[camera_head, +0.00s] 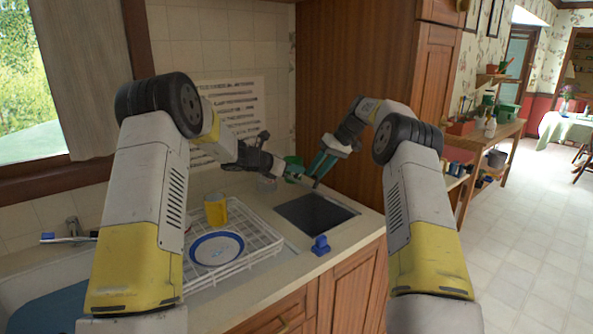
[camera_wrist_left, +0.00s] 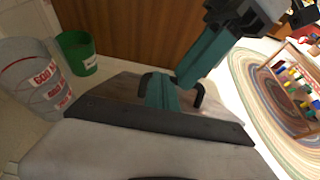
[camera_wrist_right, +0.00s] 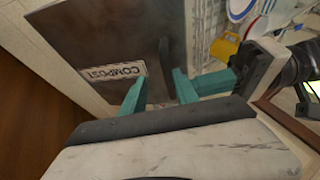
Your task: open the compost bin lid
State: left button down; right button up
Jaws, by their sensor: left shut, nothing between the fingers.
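The compost bin lid (camera_head: 330,212) is a dark panel in the counter top and lies flat. The right wrist view shows the lid (camera_wrist_right: 95,35) with a white COMPOST label (camera_wrist_right: 112,72) and a dark bar-like handle (camera_wrist_right: 165,58). My right gripper (camera_head: 313,178) is over the lid. Its teal fingers (camera_wrist_right: 160,78) are apart, near the handle; I cannot tell whether they touch it. My left gripper (camera_head: 297,173) is beside the right one, near the lid's back edge. Its fingers (camera_wrist_left: 160,88) are together and empty. The lid partly shows behind them.
A clear glass (camera_wrist_left: 38,85) and a green cup (camera_wrist_left: 76,52) stand left of the lid. A white dish rack (camera_head: 262,243) holds a yellow mug (camera_head: 216,209) and a plate (camera_head: 217,248). A blue object (camera_head: 320,245) sits near the front edge. A wooden cabinet (camera_head: 350,95) rises behind.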

pick_arm(q)
jog(key=shift+f, duration=0.35)
pick_arm(e)
jog(key=shift+a+r, duration=0.1)
jog(key=shift+r, duration=0.05)
